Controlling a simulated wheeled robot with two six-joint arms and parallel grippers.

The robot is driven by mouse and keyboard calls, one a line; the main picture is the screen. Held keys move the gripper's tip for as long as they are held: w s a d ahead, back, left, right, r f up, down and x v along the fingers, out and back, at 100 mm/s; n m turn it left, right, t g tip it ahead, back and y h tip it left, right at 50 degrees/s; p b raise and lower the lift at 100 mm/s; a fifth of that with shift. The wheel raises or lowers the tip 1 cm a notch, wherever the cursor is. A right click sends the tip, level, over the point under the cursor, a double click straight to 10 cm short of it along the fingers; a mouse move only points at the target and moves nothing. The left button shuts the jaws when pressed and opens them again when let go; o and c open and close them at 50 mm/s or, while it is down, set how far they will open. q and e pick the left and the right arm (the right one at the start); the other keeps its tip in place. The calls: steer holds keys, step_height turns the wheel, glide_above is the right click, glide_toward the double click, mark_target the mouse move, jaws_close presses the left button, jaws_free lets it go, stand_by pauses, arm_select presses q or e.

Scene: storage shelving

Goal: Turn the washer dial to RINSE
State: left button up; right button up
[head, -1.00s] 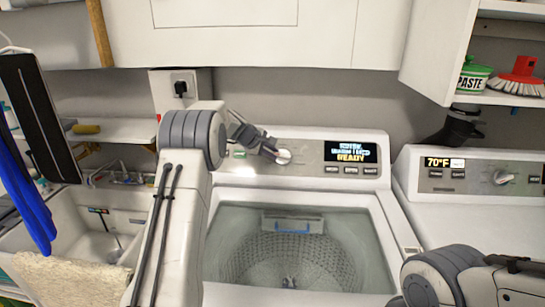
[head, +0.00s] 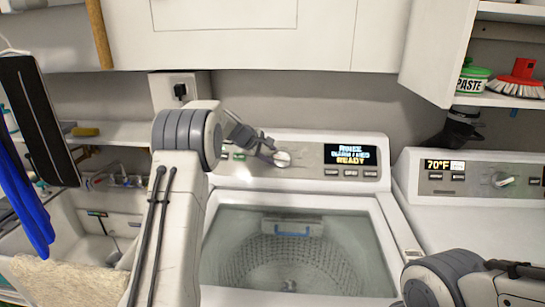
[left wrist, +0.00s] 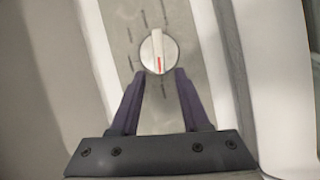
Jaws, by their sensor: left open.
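The washer dial (head: 283,159) is a round white knob on the washer's grey control panel. In the left wrist view the dial (left wrist: 152,50) shows a red pointer mark, with short label marks around it too blurred to read. My left gripper (head: 268,150) is beside the dial on its left; in the left wrist view the gripper (left wrist: 159,75) is open, its two dark fingertips just short of the knob, with nothing between them. The washer display (head: 350,154) reads RINSE, WARM / MED, READY. My right gripper is out of view; part of my right arm shows at lower right.
The washer's glass lid (head: 290,255) lies below the panel. A dryer (head: 475,215) with its own dial stands to the right. A sink (head: 100,240) is at left. An open shelf (head: 500,98) with a paste tub and brush hangs at upper right.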

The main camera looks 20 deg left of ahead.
arm_select(q)
steer(key=b+v, duration=0.1)
steer(key=v, duration=0.8)
steer(key=shift+d, duration=0.1)
